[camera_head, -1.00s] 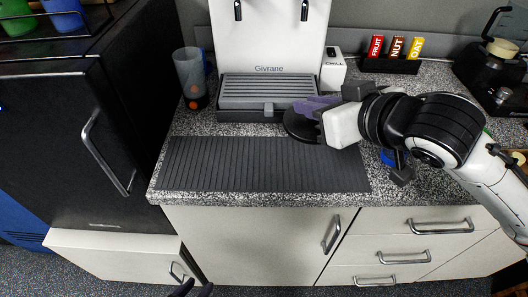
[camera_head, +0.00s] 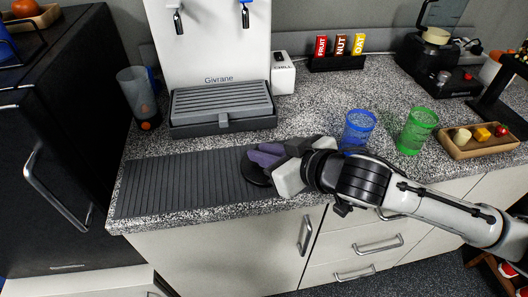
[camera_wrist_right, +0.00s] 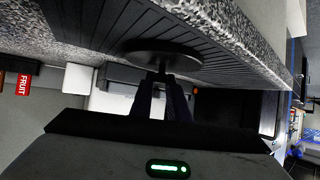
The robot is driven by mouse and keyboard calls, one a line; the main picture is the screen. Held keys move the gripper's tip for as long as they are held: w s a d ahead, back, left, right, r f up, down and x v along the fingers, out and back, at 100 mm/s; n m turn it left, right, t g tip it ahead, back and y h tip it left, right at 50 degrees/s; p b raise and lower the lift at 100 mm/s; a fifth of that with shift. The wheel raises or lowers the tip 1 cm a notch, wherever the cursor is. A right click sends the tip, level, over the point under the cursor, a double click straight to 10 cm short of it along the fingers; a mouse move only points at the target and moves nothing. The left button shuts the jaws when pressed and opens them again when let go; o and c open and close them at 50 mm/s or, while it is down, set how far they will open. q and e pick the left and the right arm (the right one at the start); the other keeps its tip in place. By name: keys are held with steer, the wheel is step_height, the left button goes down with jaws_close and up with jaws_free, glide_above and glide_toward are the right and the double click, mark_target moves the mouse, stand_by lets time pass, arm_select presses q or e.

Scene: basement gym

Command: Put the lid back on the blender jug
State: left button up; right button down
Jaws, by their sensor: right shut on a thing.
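My right gripper (camera_head: 266,157) is shut on a round black lid (camera_head: 250,172), held at the right end of the ribbed mat; I cannot tell if it touches the mat. The lid also shows as a dark disc in the right wrist view (camera_wrist_right: 158,54), between the fingertips (camera_wrist_right: 163,90). The blender (camera_head: 440,68) stands at the back right. Its clear jug (camera_head: 447,12) has a cream-coloured part low down, and its top is cut off by the frame. My left gripper is not in view.
The dark mat (camera_head: 165,185) lies along the counter's front edge. Behind it are a white dispenser's drip tray (camera_head: 220,103) and a grey tumbler (camera_head: 138,95). A blue glass (camera_head: 358,128), green glass (camera_head: 417,130) and wooden tray (camera_head: 465,152) stand to the right, near my right arm.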

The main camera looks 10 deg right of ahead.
steer(key=shift+f, duration=0.1)
steer(key=c, duration=1.7)
jaws_free()
